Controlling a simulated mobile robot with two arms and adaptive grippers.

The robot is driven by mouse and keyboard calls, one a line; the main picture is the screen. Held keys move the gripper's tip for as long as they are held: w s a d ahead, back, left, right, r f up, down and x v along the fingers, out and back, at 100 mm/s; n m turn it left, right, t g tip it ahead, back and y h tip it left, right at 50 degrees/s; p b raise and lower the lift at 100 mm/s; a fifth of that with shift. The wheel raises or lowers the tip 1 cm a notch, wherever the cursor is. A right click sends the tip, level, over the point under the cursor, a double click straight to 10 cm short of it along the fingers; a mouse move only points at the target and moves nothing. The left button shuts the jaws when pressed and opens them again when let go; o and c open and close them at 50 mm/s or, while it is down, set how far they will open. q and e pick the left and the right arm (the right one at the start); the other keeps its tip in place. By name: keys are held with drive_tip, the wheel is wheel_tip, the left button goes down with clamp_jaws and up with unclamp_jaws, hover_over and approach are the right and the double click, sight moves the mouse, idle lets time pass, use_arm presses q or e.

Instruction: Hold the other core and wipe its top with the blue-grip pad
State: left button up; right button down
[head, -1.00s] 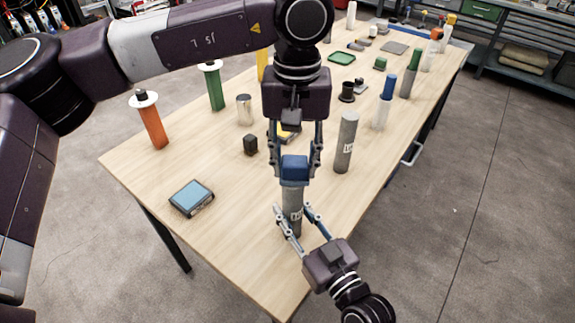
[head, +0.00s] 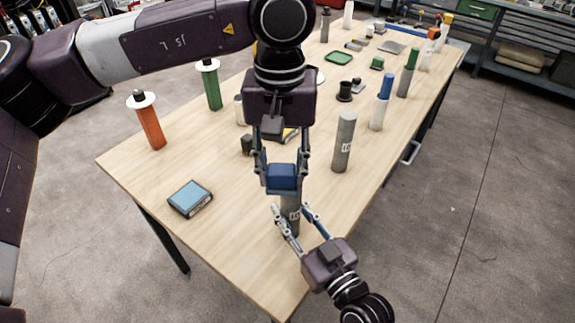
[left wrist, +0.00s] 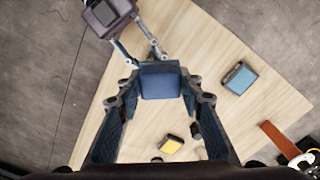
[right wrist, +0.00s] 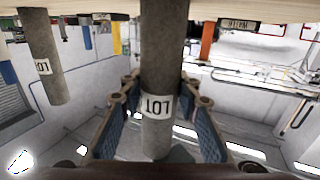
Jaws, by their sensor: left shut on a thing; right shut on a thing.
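My left gripper (head: 283,178) points down and is shut on the pad's blue grip (head: 282,177), which also shows between the fingers in the left wrist view (left wrist: 160,82). The pad is at the upper end of a grey core (head: 291,217), overlapping it in the picture; I cannot tell whether they touch. My right gripper (head: 289,224) is shut around this core, which stands upright near the table's front corner. Its LOT label shows in the right wrist view (right wrist: 158,104). A second grey core (head: 343,145) with a label stands upright to the right, apart from both grippers.
A blue-topped device (head: 190,198) lies at the left on the table (head: 235,235). An orange cylinder (head: 150,125) and a green one (head: 211,88) stand behind it. A small black block (head: 247,144) is near my left gripper. More upright cylinders line the right edge.

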use_arm(q)
drive_tip(key=shift+d+r, duration=0.1)
drive_tip(key=shift+r, duration=3.5)
